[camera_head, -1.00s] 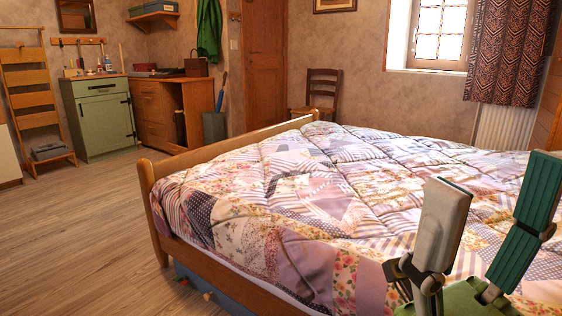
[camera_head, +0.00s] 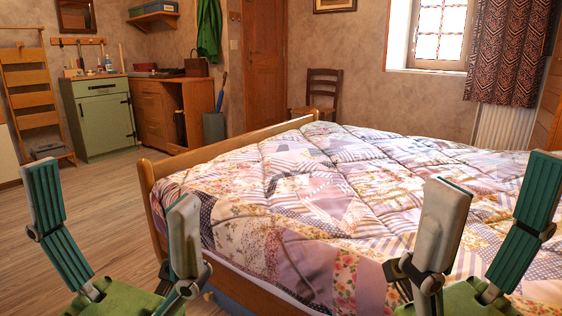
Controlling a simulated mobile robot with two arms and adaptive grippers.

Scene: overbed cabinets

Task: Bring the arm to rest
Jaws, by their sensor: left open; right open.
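My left gripper (camera_head: 112,220) is in the lower left of the head view, its two green-padded fingers pointing up and spread wide. It is open and empty, in front of the wood floor and the near corner of the bed. My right gripper (camera_head: 490,215) is in the lower right, also pointing up, open and empty. It shows in front of the quilt on the bed. Only the fingers and green palms of both grippers show; the arms behind them are out of the picture.
A wooden bed (camera_head: 146,185) with a patchwork quilt (camera_head: 310,190) fills the middle and right. A green cabinet (camera_head: 104,120), a wooden desk (camera_head: 155,112) and a chair (camera_head: 321,88) stand at the back. The wood floor (camera_head: 100,200) at the left is clear.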

